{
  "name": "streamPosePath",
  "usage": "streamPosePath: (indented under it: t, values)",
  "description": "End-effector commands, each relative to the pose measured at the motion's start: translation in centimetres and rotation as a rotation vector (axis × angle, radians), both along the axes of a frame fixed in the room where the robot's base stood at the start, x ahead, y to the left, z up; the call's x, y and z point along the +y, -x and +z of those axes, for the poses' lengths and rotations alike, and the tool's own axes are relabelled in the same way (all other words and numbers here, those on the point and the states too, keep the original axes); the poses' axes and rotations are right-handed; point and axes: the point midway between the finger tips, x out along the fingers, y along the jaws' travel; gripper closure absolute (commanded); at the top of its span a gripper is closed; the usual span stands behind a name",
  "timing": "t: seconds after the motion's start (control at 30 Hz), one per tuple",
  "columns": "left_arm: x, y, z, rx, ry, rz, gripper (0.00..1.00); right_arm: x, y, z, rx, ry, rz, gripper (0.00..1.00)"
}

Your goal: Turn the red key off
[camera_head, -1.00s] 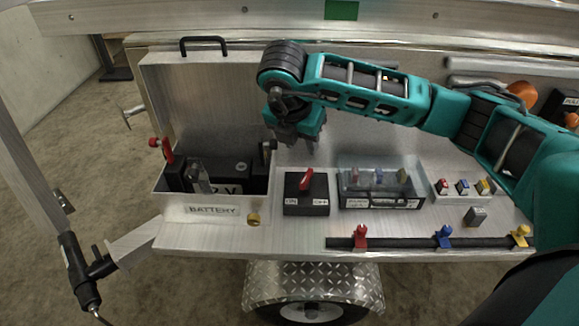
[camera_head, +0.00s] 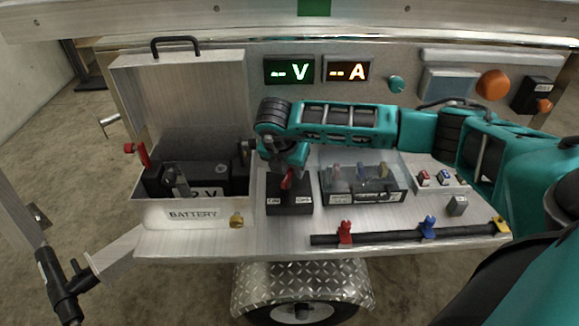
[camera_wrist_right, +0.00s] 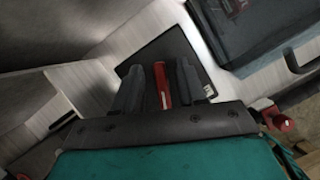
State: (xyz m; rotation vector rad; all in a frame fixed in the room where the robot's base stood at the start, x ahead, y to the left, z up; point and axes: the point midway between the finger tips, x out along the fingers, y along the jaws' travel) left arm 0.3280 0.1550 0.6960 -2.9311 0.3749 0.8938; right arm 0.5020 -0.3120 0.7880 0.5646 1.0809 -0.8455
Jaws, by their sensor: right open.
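The red key (camera_head: 288,180) stands up on a black switch box (camera_head: 290,204) on the aluminium shelf, right of the battery box. My right gripper (camera_head: 284,176) is directly over the switch box in the head view and partly hides the key. In the right wrist view the open fingers of the right gripper (camera_wrist_right: 162,85) lie on either side of the red key (camera_wrist_right: 162,88), with the dark switch box (camera_wrist_right: 178,60) behind. I see gaps between the key and the fingers. Labels on the box front are too small to read surely. My left gripper is not in view.
The open battery box (camera_head: 165,214) stands to the left, with a raised lid. A clear-covered fuse box (camera_head: 362,188) stands close to the right. A black bar (camera_head: 385,235) with coloured clamps lies along the front edge. Two lit displays (camera_head: 289,70) are on the back panel.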

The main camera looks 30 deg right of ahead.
Motion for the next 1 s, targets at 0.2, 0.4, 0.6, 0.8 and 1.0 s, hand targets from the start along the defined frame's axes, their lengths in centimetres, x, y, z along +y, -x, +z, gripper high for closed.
streamPosePath:
  t: [0.2, 0.4, 0.6, 0.8, 1.0]
  values:
    - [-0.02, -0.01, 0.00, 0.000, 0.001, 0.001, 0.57, 0.04, 0.01, 0.02, 0.001, -0.001, 0.000, 0.69]
    - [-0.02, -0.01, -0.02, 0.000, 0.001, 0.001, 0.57, 0.05, 0.01, 0.03, 0.001, -0.001, 0.000, 0.88]
    - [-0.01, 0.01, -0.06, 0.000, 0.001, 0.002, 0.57, 0.05, 0.01, 0.03, 0.001, -0.001, 0.000, 1.00]
    - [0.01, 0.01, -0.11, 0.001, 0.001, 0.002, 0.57, 0.04, 0.02, 0.03, 0.000, -0.001, 0.002, 1.00]
    - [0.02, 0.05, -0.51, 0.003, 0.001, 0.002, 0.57, 0.07, -0.03, -0.06, -0.001, -0.002, 0.043, 1.00]
